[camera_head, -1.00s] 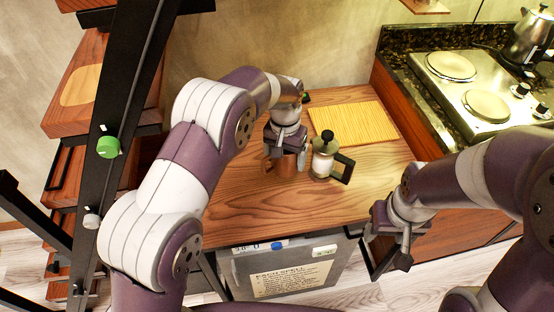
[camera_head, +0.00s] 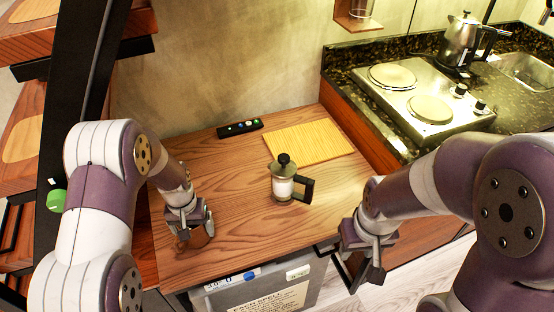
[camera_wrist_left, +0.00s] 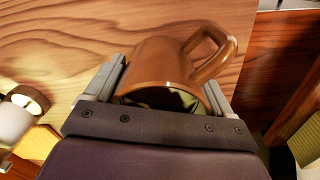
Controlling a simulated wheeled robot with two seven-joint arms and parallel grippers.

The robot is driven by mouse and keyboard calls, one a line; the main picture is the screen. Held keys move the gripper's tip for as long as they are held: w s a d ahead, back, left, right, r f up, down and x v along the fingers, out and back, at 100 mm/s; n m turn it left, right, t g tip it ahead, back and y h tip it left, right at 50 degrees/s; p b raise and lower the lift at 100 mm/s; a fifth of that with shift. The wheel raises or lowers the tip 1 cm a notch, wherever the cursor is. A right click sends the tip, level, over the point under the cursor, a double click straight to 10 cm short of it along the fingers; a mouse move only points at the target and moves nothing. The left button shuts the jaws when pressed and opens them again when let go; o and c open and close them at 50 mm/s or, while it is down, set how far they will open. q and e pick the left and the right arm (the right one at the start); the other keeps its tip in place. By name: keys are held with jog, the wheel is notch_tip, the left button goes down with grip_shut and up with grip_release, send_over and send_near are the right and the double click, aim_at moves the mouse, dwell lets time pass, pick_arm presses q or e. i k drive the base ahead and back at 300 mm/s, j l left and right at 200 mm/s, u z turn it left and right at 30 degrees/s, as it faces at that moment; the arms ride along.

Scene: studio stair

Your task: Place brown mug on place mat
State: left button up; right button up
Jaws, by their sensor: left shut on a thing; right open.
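The brown mug (camera_wrist_left: 165,68) is between the fingers of my left gripper (camera_wrist_left: 160,90) in the left wrist view, with its handle out to the upper right. In the head view my left gripper (camera_head: 190,225) is at the left front of the wooden table, shut on the mug (camera_head: 200,238), which is mostly hidden behind it. I cannot tell whether the mug touches the table. The yellow place mat (camera_head: 308,142) lies flat at the back right of the table, with nothing on it. My right gripper (camera_head: 366,262) is open and empty beyond the table's front right edge.
A black remote-like strip with buttons (camera_head: 239,128) lies at the back. A hob (camera_head: 420,95) is at right. Stairs rise at left.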

aim_at(313, 151)
jog(key=l+z, duration=0.1)
jog(key=z, duration=0.4)
jog(key=l+z, duration=0.1)
jog(key=z, duration=0.35)
jog(key=l+z, duration=0.1)
jog(key=z, duration=0.4)
jog(key=i+z, duration=0.1)
jog(key=z, duration=0.4)
jog(key=i+l+z, duration=0.1)
jog(key=z, duration=0.35)
jog(key=i, duration=0.2)
jog(key=u, duration=0.35)
jog(key=i+u, duration=0.15)
jog(key=u, duration=0.15)
jog(key=l+u, duration=0.1)
jog(key=u, duration=0.25)
jog(key=i+u, duration=0.3)
jog(key=i+l+u, duration=0.1)
jog(key=i+u, duration=0.25)
jog(key=i, duration=0.1)
